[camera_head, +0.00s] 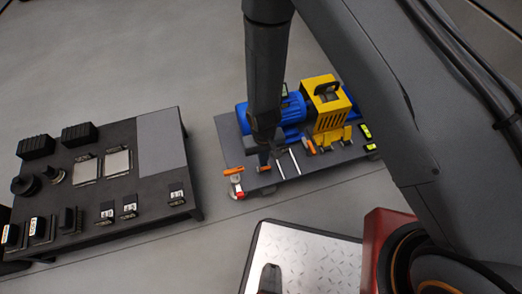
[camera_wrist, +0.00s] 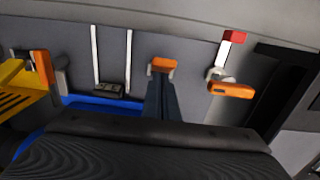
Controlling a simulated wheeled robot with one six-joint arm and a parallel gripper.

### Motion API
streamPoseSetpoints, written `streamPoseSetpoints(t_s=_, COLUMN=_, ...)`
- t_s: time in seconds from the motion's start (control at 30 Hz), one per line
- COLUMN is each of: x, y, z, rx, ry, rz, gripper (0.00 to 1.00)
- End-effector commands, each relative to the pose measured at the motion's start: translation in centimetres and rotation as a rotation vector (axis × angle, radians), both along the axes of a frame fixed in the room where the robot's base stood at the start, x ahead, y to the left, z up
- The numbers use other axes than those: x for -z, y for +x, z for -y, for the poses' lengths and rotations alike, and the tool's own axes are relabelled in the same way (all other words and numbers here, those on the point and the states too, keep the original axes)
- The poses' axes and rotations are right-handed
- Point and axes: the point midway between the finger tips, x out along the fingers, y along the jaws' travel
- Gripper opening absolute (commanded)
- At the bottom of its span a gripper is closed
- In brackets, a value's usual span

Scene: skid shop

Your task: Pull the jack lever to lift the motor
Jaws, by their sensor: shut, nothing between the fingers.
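The blue motor (camera_head: 290,108) sits on a dark grey skid (camera_head: 318,161), beside a yellow guarded unit (camera_head: 328,103). Orange-ended handles are along the skid's near edge; I cannot tell for certain which is the jack lever. One orange handle (camera_wrist: 162,65) is right at the tips of my gripper (camera_wrist: 160,78) in the wrist view; contact is unclear. Another orange handle (camera_wrist: 231,90) lies to the right, by a red-tipped part (camera_wrist: 234,37). A third orange handle (camera_wrist: 41,67) is at the left. My gripper is shut and empty, pointing down in the head view (camera_head: 263,158). My arm hides part of the motor.
A dark table (camera_head: 110,205) with black blocks, metal plates and small parts stands at the left. A metal-topped surface (camera_head: 310,255) is at the front. Two pale rods (camera_wrist: 95,55) lie on the skid. Open floor (camera_head: 150,50) is behind.

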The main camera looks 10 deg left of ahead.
Motion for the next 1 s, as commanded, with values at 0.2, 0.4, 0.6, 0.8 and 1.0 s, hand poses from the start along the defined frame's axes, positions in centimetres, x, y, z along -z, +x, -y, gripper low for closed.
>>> streamPoseSetpoints(t_s=0.2, x=0.1, y=0.2, z=-0.1, rx=0.0, ry=-0.002, rz=-0.002, gripper=0.0)
streamPoseSetpoints(t_s=0.4, x=0.1, y=1.0, z=-0.6, rx=0.0, ry=0.001, rz=0.001, gripper=0.0)
streamPoseSetpoints(t_s=0.6, x=-0.6, y=1.1, z=-0.7, rx=0.001, ry=0.001, rz=0.002, gripper=0.0)
streamPoseSetpoints(t_s=0.8, x=-2.5, y=1.1, z=-0.7, rx=0.0, ry=0.002, rz=0.002, gripper=0.0)
streamPoseSetpoints(t_s=1.0, x=-4.3, y=1.1, z=-0.7, rx=0.0, ry=0.003, rz=0.003, gripper=0.0)
